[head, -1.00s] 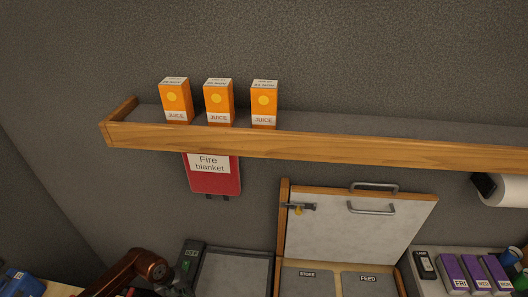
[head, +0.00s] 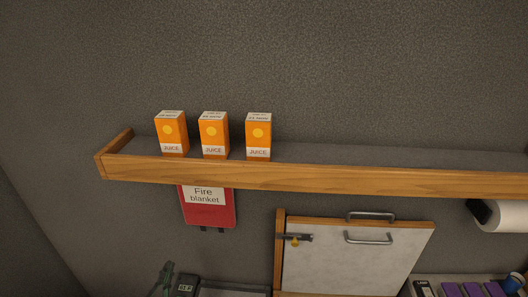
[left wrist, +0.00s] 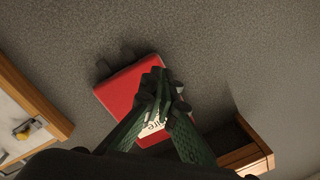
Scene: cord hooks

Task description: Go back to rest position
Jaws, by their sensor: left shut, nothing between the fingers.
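My left gripper (head: 164,277) shows at the bottom edge of the head view, left of centre, below the wooden shelf. In the left wrist view its green fingers (left wrist: 162,92) are together with nothing between them. They point toward a red fire blanket pouch (left wrist: 122,86) and cover part of its label. I cannot tell the exact gap, but no contact is evident. The pouch hangs under the shelf in the head view (head: 208,207). My right gripper is in neither view.
The wooden shelf (head: 300,178) runs across the wall with three juice cartons (head: 213,135) on it. An open hatch lid (head: 350,262) with handles stands lower right. A paper roll (head: 505,216) hangs at the right. Purple boxes (head: 472,290) sit at the bottom right.

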